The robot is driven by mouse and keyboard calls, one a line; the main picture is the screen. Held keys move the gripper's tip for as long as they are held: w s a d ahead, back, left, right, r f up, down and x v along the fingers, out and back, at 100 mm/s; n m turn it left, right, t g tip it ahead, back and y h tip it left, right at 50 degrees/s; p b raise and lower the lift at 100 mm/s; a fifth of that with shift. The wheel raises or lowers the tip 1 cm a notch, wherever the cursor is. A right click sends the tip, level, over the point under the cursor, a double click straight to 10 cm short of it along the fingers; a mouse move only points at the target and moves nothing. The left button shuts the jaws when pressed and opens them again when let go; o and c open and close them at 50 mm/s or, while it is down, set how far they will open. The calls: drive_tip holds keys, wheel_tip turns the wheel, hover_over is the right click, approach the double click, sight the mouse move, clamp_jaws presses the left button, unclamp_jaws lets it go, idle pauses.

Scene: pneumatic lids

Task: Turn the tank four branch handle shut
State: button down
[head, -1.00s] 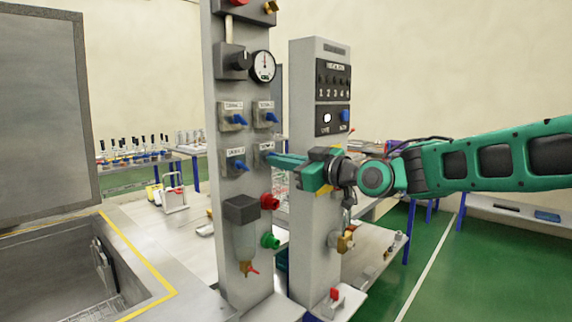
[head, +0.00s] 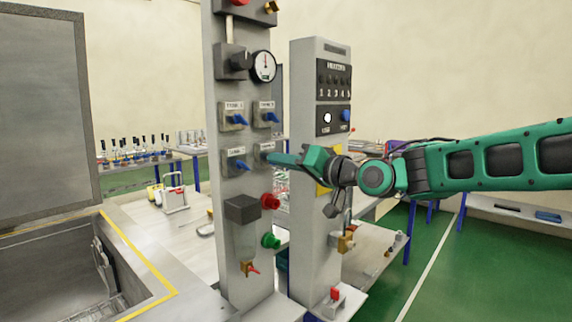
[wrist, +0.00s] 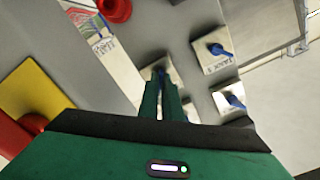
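The tank four branch handle is the blue lever at the lower right of four valve plates on the grey panel (head: 215,165). Its plate (head: 263,148) shows in the head view, but the lever is mostly hidden by my fingertips. In the wrist view a bit of the blue handle (wrist: 158,72) shows between the fingertips, on its pale plate (wrist: 155,57). My gripper (head: 270,159) reaches in from the right. Its two green fingers (wrist: 161,88) are close together around the handle and look shut on it. The handle's exact angle is hard to see.
Three other blue handles sit close by: upper left (head: 238,119), upper right (head: 270,117) and lower left (head: 243,167). A red knob (head: 270,201) and a green knob (head: 270,241) stick out below. A second grey column (head: 305,110) stands right behind my gripper.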

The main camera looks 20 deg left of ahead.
drive_tip(key=shift+a+r+m, duration=0.1)
drive_tip(key=shift+r+m, duration=0.3)
drive_tip(key=shift+m, duration=0.4)
drive_tip(key=c, duration=2)
unclamp_jaws()
drive_tip(key=shift+f, duration=0.1)
drive_tip(key=shift+w+f, duration=0.1)
drive_tip(key=shift+f, duration=0.1)
drive_tip(key=v, duration=1.1)
